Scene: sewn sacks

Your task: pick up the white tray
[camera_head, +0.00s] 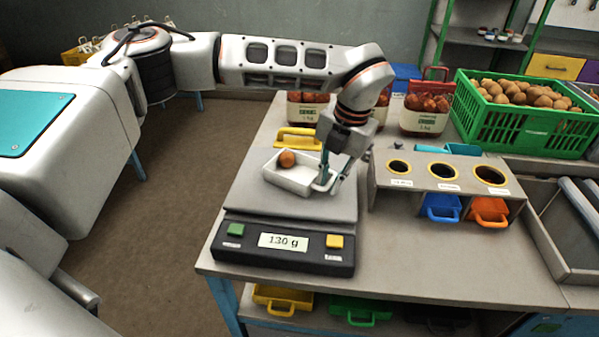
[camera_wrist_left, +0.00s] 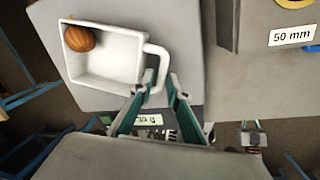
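The white tray (camera_head: 289,180) is a small rectangular pan with a loop handle. It rests on the grey plate of the scale (camera_head: 245,200), whose display reads 130 g. An orange-brown onion-like item (camera_head: 287,159) lies in its far corner. In the left wrist view the tray (camera_wrist_left: 112,72) shows with its handle toward my gripper. My left gripper (camera_head: 329,183) is at the handle. Its fingertips (camera_wrist_left: 161,84) stand apart, one on each side of the handle bar, with some space between them. My right gripper is not in view.
A grey stand with round holes (camera_head: 440,172) is just right of the scale, with blue (camera_head: 441,208) and orange (camera_head: 488,211) trays below. A yellow-handled thing (camera_head: 298,138) lies behind the tray. Filled sacks (camera_head: 425,113) and a green crate (camera_head: 525,122) stand farther back.

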